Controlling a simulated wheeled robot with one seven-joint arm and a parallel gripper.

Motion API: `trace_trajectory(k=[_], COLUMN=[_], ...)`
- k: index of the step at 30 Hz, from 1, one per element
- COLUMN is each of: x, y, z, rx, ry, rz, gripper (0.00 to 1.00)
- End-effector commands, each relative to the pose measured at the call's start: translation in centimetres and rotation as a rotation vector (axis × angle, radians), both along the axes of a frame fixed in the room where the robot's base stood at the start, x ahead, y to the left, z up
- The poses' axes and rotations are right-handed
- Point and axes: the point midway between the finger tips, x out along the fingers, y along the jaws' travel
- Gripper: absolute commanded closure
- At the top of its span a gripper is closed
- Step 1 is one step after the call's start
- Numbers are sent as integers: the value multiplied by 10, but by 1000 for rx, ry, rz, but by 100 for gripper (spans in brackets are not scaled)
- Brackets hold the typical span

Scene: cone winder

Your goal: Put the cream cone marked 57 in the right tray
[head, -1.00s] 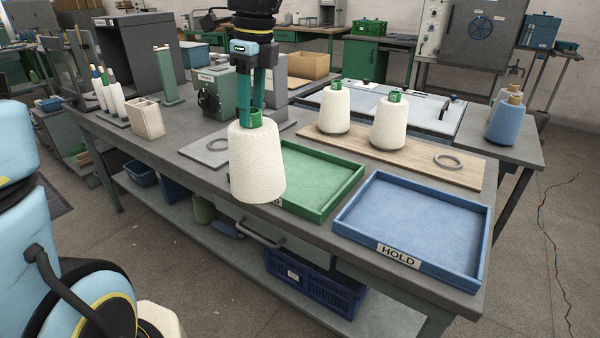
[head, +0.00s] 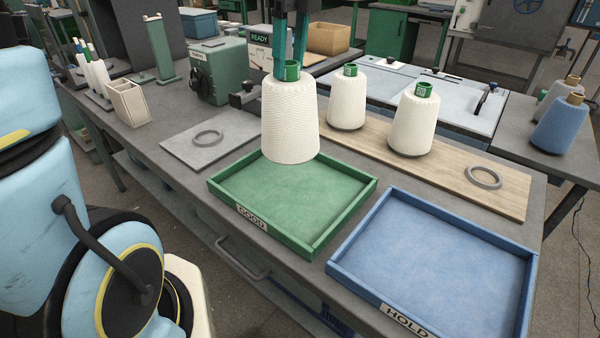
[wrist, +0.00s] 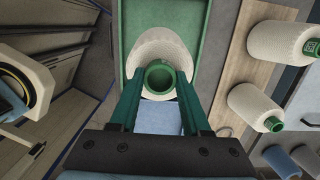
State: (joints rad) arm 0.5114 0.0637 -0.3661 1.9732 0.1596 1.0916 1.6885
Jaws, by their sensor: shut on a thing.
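My gripper (head: 291,62) is shut on the green tube at the top of a cream cone (head: 290,120). The cone hangs upright, its base over the back part of the green tray (head: 322,249), labelled GOOD. No number on the held cone is readable. The wrist view shows this cone (wrist: 148,45) from above, with the fingers (wrist: 160,84) at its green tube. The blue tray (head: 342,263), labelled HOLD, lies to the right of the green tray. Both trays look empty.
Two more cream cones (head: 347,102) (head: 413,128) stand on a wooden board (head: 455,178) behind the trays; their tube marks are too small to read surely. A grey ring (head: 484,177) lies on that board. A grey plate (head: 190,146) with another ring is at left.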

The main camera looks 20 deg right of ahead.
Motion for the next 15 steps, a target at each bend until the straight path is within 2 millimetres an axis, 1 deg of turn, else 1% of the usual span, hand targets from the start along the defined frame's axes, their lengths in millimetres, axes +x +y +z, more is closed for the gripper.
trace_trajectory(k=[2,4,9,12,15], x=[0,0,0,0,0], y=[0,0,1,0,0], z=[-3,-11,-42,-55,-62], rx=[1,2,3,2,1], ry=[0,1,3,1,0], rz=[0,-1,-1,0,1], gripper=[100,100,100,100,100])
